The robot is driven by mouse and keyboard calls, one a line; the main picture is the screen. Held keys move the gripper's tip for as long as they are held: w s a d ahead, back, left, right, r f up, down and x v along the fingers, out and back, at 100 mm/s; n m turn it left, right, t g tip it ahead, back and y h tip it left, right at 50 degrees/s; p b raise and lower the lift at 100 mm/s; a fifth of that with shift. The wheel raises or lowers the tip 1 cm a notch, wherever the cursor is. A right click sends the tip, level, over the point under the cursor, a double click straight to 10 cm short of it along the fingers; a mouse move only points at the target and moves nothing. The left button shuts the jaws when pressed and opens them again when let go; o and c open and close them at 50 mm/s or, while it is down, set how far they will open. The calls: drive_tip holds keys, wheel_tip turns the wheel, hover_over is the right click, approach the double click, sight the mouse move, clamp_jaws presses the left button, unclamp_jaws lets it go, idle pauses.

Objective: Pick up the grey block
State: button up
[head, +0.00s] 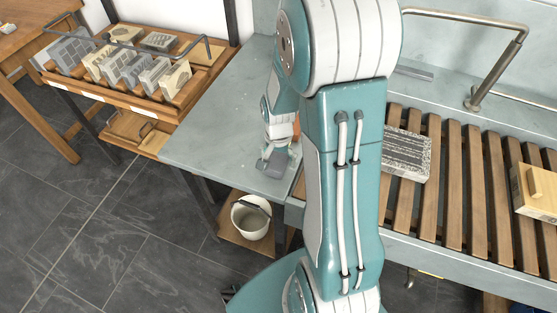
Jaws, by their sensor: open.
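A grey speckled block (406,154) lies flat on the wooden slats at the right, partly hidden behind my arm. Several grey stone blocks (72,53) also stand tilted in the wooden rack at the upper left, among cream ones. My gripper (275,160) is left of my upright arm, low over the grey-green worktop (221,130), well apart from the speckled block and the rack. It is open, small in view and partly hidden by my wrist. I see nothing clearly held in it.
The slatted rack (452,165) carries a cream block with a wooden handle (535,190) at the far right. A metal rail (497,68) rises behind the slats. A white bucket (251,218) stands on a low shelf. The worktop left of my gripper is clear.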

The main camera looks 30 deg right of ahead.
drive_tip(key=shift+a, duration=0.1)
drive_tip(key=c, duration=1.3)
drive_tip(key=shift+o, duration=0.2)
